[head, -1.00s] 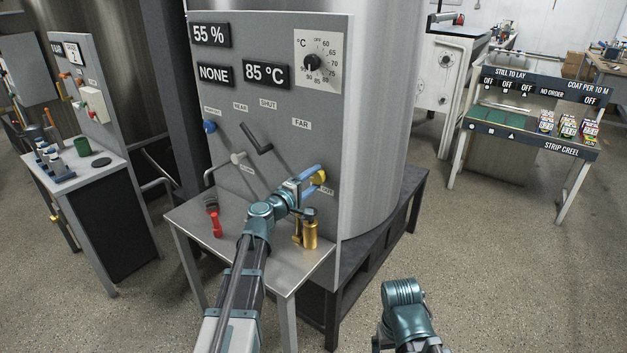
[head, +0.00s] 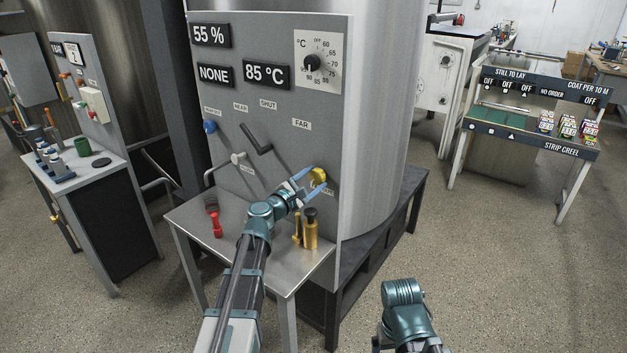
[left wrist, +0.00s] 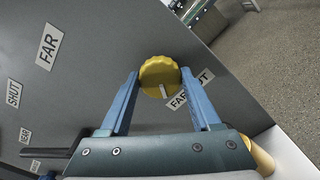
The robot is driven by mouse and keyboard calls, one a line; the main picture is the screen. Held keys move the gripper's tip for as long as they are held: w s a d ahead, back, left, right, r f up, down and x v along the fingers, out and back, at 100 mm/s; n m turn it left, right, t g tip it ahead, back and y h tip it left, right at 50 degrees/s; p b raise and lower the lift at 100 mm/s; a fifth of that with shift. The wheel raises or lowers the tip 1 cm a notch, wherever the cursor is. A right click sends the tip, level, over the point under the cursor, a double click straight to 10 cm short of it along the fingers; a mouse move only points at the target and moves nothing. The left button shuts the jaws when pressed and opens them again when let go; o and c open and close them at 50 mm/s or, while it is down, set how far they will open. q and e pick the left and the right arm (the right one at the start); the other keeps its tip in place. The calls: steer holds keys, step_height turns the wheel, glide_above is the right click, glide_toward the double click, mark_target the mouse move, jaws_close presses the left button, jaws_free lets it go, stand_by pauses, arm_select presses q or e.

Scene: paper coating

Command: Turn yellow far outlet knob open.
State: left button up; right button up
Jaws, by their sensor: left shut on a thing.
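The yellow far outlet knob (head: 318,176) sits on the grey panel (head: 285,110), below the FAR label (head: 301,124). My left gripper (head: 305,178) reaches it from the front left. In the left wrist view the round, ridged knob (left wrist: 160,78) lies between the tips of the two blue fingers (left wrist: 161,76), which are shut on its sides. A white mark on the knob's face points down in that view, toward a partly hidden label (left wrist: 190,90). My right arm shows at the bottom of the head view, but its gripper fingers cannot be seen.
A black lever (head: 257,140), a pale knob (head: 238,158) and a blue knob (head: 210,127) are on the same panel. A steel table (head: 240,240) below carries a red-handled item (head: 217,228) and a brass cylinder (head: 310,232). Open floor lies to the right.

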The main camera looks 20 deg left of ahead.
arm_select(q)
steer(key=shift+n, duration=0.5)
steer(key=o, duration=1.4)
steer(key=v, duration=1.4)
steer(key=shift+w, duration=0.1)
steer(key=x, duration=1.4)
